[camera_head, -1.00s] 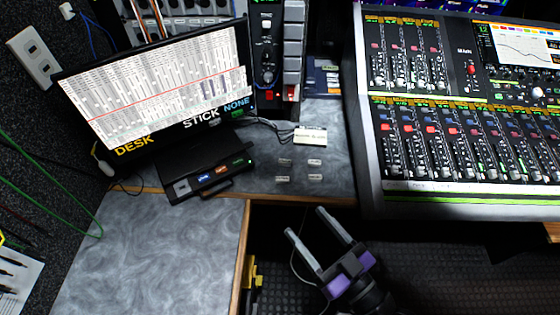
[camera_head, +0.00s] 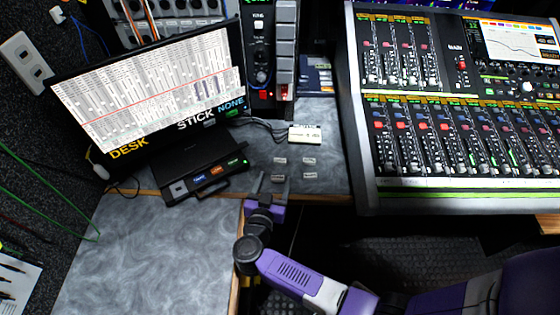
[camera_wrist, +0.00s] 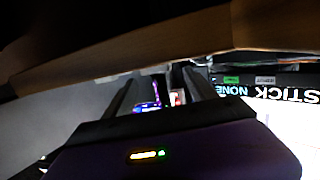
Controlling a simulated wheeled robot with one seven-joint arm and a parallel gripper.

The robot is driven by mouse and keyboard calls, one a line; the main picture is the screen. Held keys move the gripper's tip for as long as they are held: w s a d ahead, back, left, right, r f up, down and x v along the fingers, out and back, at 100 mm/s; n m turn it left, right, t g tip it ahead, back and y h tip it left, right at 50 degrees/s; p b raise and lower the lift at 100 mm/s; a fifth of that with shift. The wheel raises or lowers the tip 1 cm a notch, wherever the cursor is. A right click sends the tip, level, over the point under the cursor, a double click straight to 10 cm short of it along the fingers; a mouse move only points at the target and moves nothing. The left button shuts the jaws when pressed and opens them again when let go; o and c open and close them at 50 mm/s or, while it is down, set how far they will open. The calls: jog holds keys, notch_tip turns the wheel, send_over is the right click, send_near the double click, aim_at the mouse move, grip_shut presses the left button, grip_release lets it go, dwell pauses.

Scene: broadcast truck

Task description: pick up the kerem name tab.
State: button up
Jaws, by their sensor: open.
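Several small pale name tabs lie in two rows on the grey counter in the head view: back left (camera_head: 280,160), back right (camera_head: 309,161), front left (camera_head: 278,178) and front right (camera_head: 310,176). Their lettering is too small to read, so I cannot tell which is the kerem tab. My gripper (camera_head: 270,181) is open at the counter's front edge, just left of and nearer than the tabs. In the wrist view its two dark fingers (camera_wrist: 161,84) are apart with no tab visible between them.
A black device with lit displays (camera_head: 212,174) sits left of my gripper, below the tilted monitor (camera_head: 150,90). A cream labelled block (camera_head: 305,134) lies behind the tabs. The mixing console (camera_head: 455,150) stands to the right. The left counter (camera_head: 150,250) is clear.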

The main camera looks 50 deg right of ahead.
aim_at(280, 161)
jog(key=b+x, duration=0.1)
jog(key=x, duration=0.6)
jog(key=shift+w+d, duration=0.15)
jog(key=shift+w, duration=0.1)
jog(key=shift+r, duration=0.1)
jog(key=shift+c, duration=0.3)
jog(key=c, duration=1.4)
jog(key=shift+o, duration=0.2)
